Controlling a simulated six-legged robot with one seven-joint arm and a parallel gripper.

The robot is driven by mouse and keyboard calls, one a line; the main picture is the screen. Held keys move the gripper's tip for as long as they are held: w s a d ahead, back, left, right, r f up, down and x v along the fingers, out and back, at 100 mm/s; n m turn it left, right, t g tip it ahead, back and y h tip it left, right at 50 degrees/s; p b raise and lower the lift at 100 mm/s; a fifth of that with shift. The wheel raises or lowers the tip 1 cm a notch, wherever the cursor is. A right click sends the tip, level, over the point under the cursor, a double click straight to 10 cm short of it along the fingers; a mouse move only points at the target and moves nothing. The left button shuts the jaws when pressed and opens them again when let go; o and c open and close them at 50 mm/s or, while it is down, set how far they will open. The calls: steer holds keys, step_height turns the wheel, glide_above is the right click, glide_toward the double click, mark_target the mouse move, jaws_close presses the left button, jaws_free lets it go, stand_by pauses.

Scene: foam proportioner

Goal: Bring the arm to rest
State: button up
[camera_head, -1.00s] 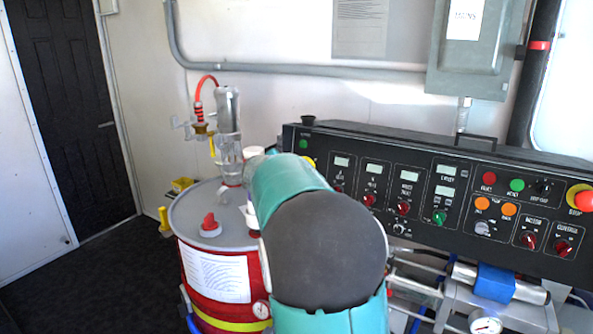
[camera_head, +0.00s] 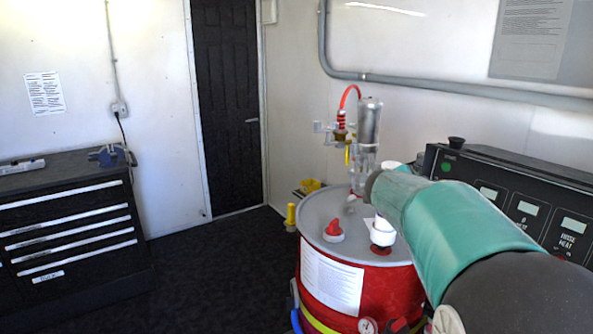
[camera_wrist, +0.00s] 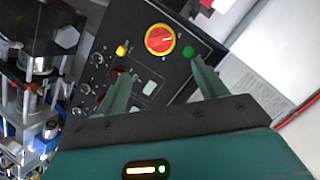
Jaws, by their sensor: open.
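My gripper (camera_wrist: 160,68) shows in the wrist view with its two green fingers spread apart and nothing between them. Beyond the fingers is a black control panel (camera_wrist: 128,48) with a red and yellow knob (camera_wrist: 160,39) and a green button (camera_wrist: 188,53). The gap to the panel is hard to judge. In the head view my green and dark arm rises from the lower right, in front of the control panel (camera_head: 465,165) and partly over the red drum (camera_head: 385,290). My gripper cannot be made out there.
A black tool chest (camera_head: 70,225) stands at the left, and a dark door (camera_head: 228,110) is at the back. The dark floor (camera_head: 220,270) between chest and drum is clear.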

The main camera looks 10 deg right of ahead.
steer(key=a+r+n+t+y, duration=0.3)
steer(key=a+n+t, duration=0.15)
steer(key=a, duration=0.35)
steer(key=a+r+n+t+y, duration=0.3)
steer(key=a+n+y, duration=0.15)
steer(key=a, duration=0.45)
steer(key=s+a+f+n+y, duration=0.35)
steer(key=s+a+n, duration=0.25)
steer(key=a, duration=0.4)
steer(key=s+a+f+n+g, duration=0.2)
steer(key=s+f+n+g, duration=0.1)
steer(key=s+f, duration=0.4)
steer(key=s+a+f+n+g+y, duration=0.1)
steer(key=s+f+g, duration=0.5)
steer(key=s, duration=0.8)
steer(key=shift+s+a+f+n, duration=0.3)
steer(key=shift+a+f+n, duration=0.35)
steer(key=shift+f+n, duration=0.3)
